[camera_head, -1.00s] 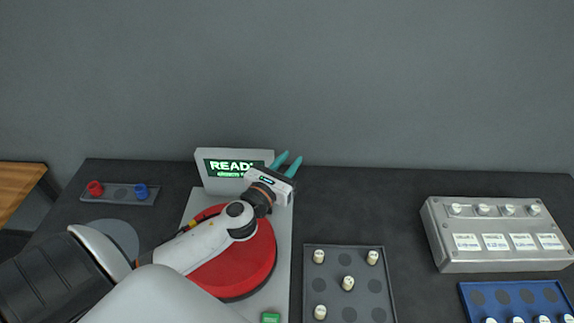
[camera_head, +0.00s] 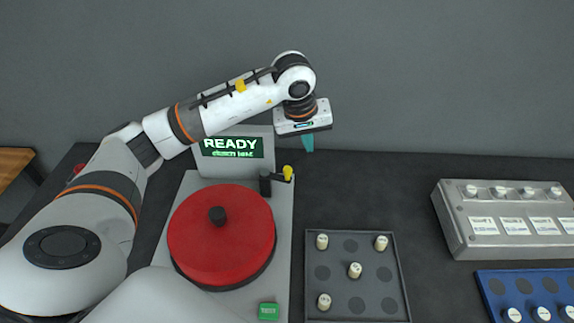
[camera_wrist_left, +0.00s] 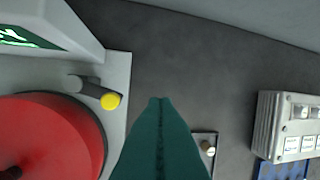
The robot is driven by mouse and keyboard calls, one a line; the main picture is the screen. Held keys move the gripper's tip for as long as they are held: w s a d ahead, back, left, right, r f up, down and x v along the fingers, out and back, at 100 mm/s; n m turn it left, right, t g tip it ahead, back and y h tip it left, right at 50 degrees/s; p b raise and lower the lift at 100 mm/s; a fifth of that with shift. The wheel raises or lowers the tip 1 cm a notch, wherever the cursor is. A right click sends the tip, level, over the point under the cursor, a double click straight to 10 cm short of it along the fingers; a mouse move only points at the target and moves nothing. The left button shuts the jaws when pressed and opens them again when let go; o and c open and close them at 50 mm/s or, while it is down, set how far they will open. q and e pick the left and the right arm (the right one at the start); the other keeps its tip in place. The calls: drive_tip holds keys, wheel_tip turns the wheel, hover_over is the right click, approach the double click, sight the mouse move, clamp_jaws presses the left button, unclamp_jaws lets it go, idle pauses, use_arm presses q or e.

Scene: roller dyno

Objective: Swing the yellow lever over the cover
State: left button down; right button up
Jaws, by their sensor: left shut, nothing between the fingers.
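The yellow lever tip (camera_head: 288,172) sits on a dark arm and post at the back right corner of the machine plate, beside the round red cover (camera_head: 220,240). The cover lies flat with a black knob in its middle. The lever points to the right, away from the cover. In the left wrist view the yellow tip (camera_wrist_left: 110,101) shows left of the fingers and the cover (camera_wrist_left: 50,140) at the lower left. My left gripper (camera_head: 308,144) is shut and empty, fingers down, behind and right of the lever, apart from it. My right gripper is not in view.
A lit screen reading READY (camera_head: 232,147) stands behind the cover. A green button (camera_head: 269,311) is at the plate's front. A grey tray (camera_head: 313,275) with several white pegs lies right of the plate. A metal box (camera_head: 480,237) and a blue tray (camera_head: 500,272) are far right.

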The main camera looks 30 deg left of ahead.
use_arm(q)
drive_tip(key=a+r+y, duration=0.2)
drive_tip(key=a+y, duration=0.1)
drive_tip(key=a, duration=0.3)
wheel_tip(320, 180, down, 9)
drive_tip(key=s+d+p, duration=0.1)
drive_tip(key=p, duration=0.4)
drive_tip(key=shift+n+g, duration=0.3)
drive_tip(key=shift+n, duration=0.1)
drive_tip(key=shift+f, duration=0.1)
